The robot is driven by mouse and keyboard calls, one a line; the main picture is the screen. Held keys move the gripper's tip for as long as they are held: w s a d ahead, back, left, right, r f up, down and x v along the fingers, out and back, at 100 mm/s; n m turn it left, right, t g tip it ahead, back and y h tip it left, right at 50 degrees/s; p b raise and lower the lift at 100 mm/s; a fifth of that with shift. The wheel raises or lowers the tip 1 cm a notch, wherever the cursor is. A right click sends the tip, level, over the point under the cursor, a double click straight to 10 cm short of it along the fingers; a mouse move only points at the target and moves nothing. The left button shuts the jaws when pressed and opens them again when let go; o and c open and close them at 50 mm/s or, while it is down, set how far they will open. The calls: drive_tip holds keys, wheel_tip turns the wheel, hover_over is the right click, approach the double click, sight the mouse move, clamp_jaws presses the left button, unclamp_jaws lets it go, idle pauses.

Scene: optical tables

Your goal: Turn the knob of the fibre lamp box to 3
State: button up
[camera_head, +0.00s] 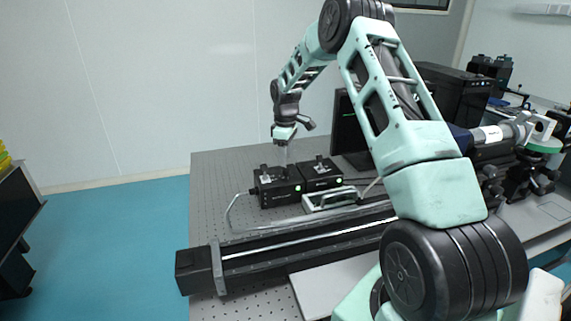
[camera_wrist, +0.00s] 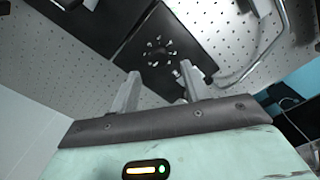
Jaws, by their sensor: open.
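Two black boxes with small green lights stand side by side on the perforated optical table. The left box (camera_head: 278,190) is under my gripper (camera_head: 284,143) in the head view, and the right box (camera_head: 322,174) is beside it. In the wrist view, a black box top (camera_wrist: 165,30) carries a dark round knob (camera_wrist: 160,51) ringed by pale marks. The marks are too small to read. My gripper (camera_wrist: 162,90) points down towards this top, with its two fingers apart and nothing between them. It is above the box, and I see no contact with the knob.
A long black rail (camera_head: 300,240) and a light metal handle-like frame (camera_head: 328,199) lie in front of the boxes. A curved rod (camera_head: 231,212) is at their left. A dark monitor (camera_head: 348,132) stands behind at right. The table's far left is clear.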

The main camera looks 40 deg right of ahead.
sight(286, 169)
drive_tip(key=shift+f+p, duration=0.45)
drive_tip(key=shift+f, duration=1.95)
drive_tip(key=c, duration=1)
